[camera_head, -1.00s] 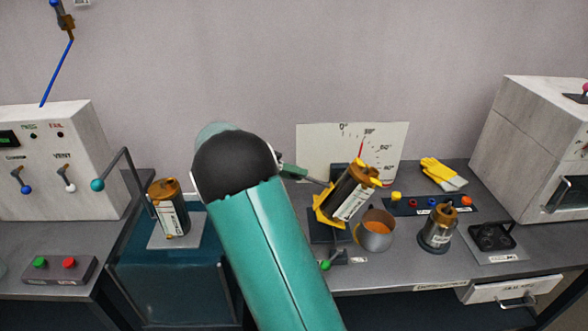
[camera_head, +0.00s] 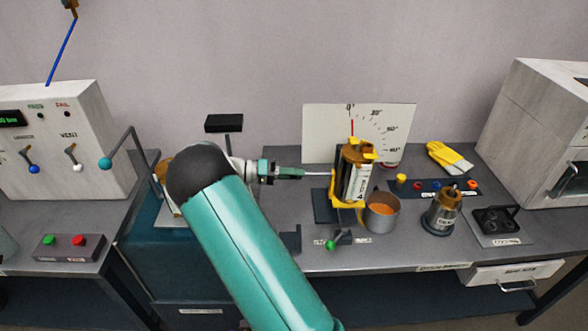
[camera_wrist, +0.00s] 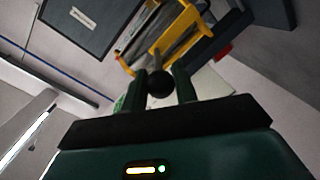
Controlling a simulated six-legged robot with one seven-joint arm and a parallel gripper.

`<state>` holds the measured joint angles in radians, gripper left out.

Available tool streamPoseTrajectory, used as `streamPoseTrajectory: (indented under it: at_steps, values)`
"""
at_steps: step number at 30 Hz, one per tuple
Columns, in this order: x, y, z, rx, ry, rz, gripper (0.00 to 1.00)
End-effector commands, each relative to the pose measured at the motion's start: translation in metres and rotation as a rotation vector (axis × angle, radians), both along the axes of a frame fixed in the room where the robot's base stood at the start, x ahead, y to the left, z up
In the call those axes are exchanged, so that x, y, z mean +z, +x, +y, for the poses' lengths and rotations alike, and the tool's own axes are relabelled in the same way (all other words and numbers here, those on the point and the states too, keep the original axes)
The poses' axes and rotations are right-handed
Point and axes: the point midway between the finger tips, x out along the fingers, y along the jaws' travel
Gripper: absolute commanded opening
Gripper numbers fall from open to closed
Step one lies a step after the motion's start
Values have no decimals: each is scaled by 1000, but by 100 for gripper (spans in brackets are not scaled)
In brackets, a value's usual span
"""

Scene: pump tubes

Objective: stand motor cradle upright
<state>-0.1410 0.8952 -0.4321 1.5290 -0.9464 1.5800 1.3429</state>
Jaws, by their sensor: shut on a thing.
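The yellow motor cradle (camera_head: 347,196) stands about upright at its dark stand and holds a dark motor (camera_head: 356,170) with a brown top and a white label. The dial board (camera_head: 395,118) behind it has a red pointer (camera_head: 352,128) near 0°. A thin rod reaches left from the cradle to my gripper (camera_head: 272,171). In the wrist view, my gripper (camera_wrist: 158,85) has its fingers on either side of a black ball knob (camera_wrist: 160,82), and the yellow cradle (camera_wrist: 170,38) shows beyond it. The motor's far side is hidden.
A metal cup with orange contents (camera_head: 382,212) stands just right of the cradle. Another motor (camera_head: 442,211), a black holder (camera_head: 497,222) and yellow gloves (camera_head: 449,158) lie farther right. A green-knobbed lever (camera_head: 333,244) is at the bench front. My arm hides part of the left bench.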

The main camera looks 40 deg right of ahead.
Motion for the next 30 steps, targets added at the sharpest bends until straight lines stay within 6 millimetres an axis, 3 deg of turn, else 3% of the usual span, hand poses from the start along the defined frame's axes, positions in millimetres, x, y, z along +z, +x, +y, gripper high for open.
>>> streamPoseTrajectory:
  at_steps: [22,23,24,26,30]
  values:
    - [-14,-1,-1,-2,7,1,0]
    - [-14,-1,-1,-2,7,1,31]
    - [-14,-1,-1,-2,7,1,38]
    - [-13,-1,-1,-1,6,1,49]
    - [-12,-1,0,-1,4,0,49]
